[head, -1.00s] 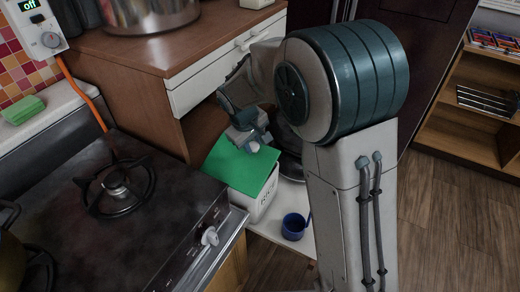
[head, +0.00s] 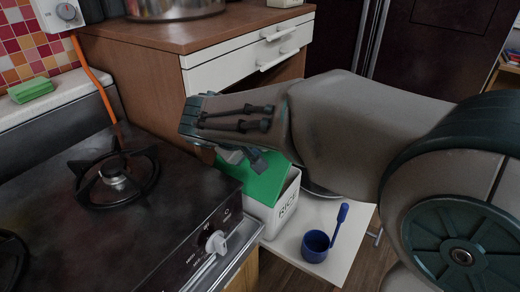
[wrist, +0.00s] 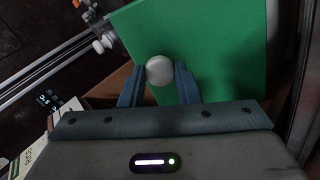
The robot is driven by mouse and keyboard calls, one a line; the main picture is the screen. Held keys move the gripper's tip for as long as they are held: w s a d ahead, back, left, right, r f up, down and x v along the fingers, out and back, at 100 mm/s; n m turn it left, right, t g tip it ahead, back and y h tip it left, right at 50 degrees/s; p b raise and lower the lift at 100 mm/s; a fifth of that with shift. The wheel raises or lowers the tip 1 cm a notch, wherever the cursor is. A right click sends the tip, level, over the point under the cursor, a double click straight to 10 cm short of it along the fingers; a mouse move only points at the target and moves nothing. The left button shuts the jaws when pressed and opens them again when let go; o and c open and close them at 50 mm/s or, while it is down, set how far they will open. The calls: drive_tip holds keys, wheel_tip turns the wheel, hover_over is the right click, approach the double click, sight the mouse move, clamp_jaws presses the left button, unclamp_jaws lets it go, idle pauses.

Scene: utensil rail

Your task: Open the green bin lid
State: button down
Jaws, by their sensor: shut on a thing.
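The green lid (head: 268,184) is on the white bin marked RICE (head: 286,208), which stands on a low white shelf right of the stove. My gripper (head: 245,158) is over the lid's far left part, with my forearm reaching in from the right. In the wrist view, my gripper (wrist: 159,76) has its two fingers on either side of a round pale knob (wrist: 159,70), shut on it. The lid fills the upper middle there (wrist: 215,50). My arm hides the bin's far side, and I cannot tell how far the lid is raised.
The stove (head: 120,225) with its white knob (head: 216,243) is close on the left. A blue cup with a handle (head: 316,246) stands on the shelf right of the bin. The wooden cabinet (head: 140,75) with white drawers (head: 250,55) rises behind.

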idle(0.4)
drive_tip(key=c, duration=1.1)
unclamp_jaws()
drive_tip(key=p+v, duration=0.3)
drive_tip(key=v, duration=1.1)
drive_tip(key=shift+s+f, duration=0.15)
